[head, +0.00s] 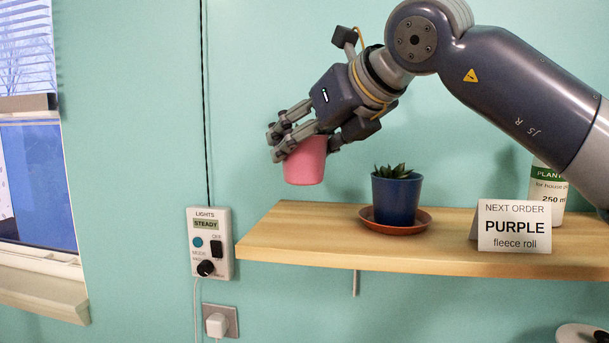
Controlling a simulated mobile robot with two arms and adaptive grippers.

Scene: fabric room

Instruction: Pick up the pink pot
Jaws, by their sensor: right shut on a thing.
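The pink pot (306,163) is in the head view, held in the air above the left end of the wooden shelf, apart from it. My right gripper (303,146) comes in from the upper right and is shut on the pot near its rim. The pot looks nearly upright. My left gripper is not in view.
The wooden shelf (300,238) holds a blue pot (397,198) with a plant on a terracotta saucer (372,222). A sign card (514,226) and a white bottle (546,187) stand at right. The shelf's left end is clear. A light control box (210,244) is on the wall.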

